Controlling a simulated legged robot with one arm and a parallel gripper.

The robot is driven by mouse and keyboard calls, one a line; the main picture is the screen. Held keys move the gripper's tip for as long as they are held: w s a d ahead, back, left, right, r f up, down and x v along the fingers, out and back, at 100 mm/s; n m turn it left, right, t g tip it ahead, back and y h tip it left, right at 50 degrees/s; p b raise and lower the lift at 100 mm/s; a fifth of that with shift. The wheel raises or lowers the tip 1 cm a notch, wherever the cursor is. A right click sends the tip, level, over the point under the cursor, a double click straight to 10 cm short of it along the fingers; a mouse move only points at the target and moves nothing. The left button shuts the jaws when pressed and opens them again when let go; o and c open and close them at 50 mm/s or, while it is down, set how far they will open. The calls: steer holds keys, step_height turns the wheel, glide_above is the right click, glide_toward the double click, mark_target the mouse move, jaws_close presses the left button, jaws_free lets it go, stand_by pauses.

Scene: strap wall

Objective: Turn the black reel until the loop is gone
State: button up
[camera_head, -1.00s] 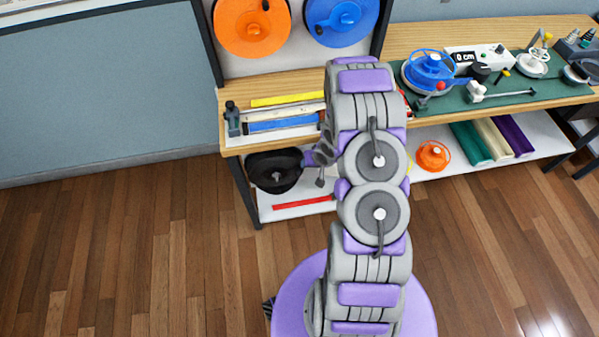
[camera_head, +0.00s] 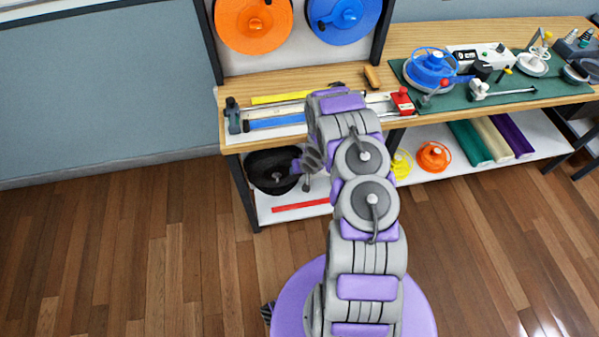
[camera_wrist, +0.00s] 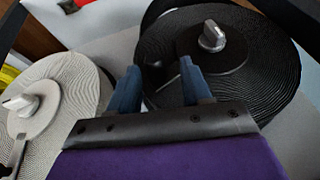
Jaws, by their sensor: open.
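In the wrist view the black reel (camera_wrist: 262,55), a flat coil of dark strap with a dark hub and a silver knob (camera_wrist: 212,36), fills the upper right. My gripper (camera_wrist: 159,66) is open, its two blue fingers apart with nothing held between them. The right finger overlaps the reel's lower left in the picture, below and left of the knob; I cannot tell whether it touches. I cannot clearly make out a loop. In the head view my fingers are hidden.
A pale reel (camera_wrist: 62,92) with a silver knob lies left of my gripper. In the head view, a black round thing (camera_head: 262,187) is at the lower shelf's left end. Orange (camera_head: 254,35) and blue (camera_head: 350,30) reels hang above the bench (camera_head: 405,45). The floor in front is open.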

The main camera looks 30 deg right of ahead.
steer(key=shift+f, duration=0.3)
steer(key=shift+d, duration=0.4)
steer(key=shift+a, duration=0.3)
steer(key=c, duration=0.6)
steer(key=shift+d, duration=0.1)
jaws_close()
